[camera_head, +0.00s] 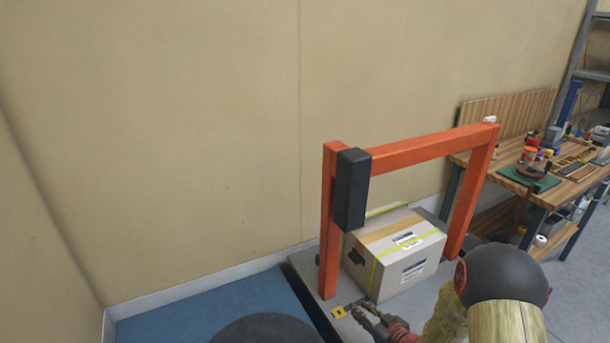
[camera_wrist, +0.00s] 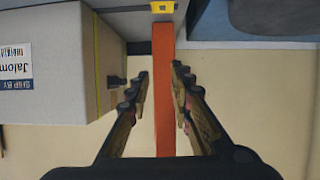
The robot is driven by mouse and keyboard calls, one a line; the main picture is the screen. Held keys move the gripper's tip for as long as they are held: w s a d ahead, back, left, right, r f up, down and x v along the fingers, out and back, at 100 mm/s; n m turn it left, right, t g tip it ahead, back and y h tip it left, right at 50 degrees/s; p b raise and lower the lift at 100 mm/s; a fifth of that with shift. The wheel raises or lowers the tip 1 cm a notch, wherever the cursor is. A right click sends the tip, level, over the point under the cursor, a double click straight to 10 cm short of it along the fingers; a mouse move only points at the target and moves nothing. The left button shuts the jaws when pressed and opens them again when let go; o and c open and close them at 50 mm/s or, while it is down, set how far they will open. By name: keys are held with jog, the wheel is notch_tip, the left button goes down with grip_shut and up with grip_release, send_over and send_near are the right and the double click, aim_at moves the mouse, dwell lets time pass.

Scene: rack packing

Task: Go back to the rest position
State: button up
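My gripper (camera_head: 365,311) is low in the head view, in front of the orange frame and near the lower front of the cardboard box (camera_head: 402,262). In the wrist view my gripper (camera_wrist: 160,80) has its two fingers apart, with nothing held between them. The orange post (camera_wrist: 163,100) shows beyond the gap; I cannot tell the exact distance to it. The box also shows at the left of the wrist view (camera_wrist: 60,75), apart from the fingers, with a white label.
The orange frame (camera_head: 430,150) with a black pad (camera_head: 351,190) arches over the box on a grey platform (camera_head: 318,268). A wooden workbench (camera_head: 505,165) with tools stands at the right. Walls close off the left and back. A blue floor area (camera_head: 215,310) lies at lower left.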

jog(key=s+d+r+m+g+h, duration=0.1)
jog(key=s+d+r+h, duration=0.15)
jog(key=r, duration=0.85)
jog(key=s+d+r+m+g+h, duration=0.15)
jog(key=r+h, duration=0.25)
jog(key=r, duration=0.7)
jog(key=s+a+r+g, duration=0.1)
jog(key=s+a+r, duration=0.1)
jog(key=s, duration=0.7)
jog(key=s+a+r+m+g+y+p, duration=0.1)
jog(key=s+a+r+g, duration=0.1)
jog(key=s+r, duration=0.3)
jog(key=s+a+r+m+g, duration=0.1)
jog(key=s+a+r, duration=0.2)
jog(key=s, duration=1.1)
jog(key=shift+a+r+y+p, duration=0.25)
jog(key=shift+a+y+p, duration=0.1)
jog(key=shift+a, duration=0.4)
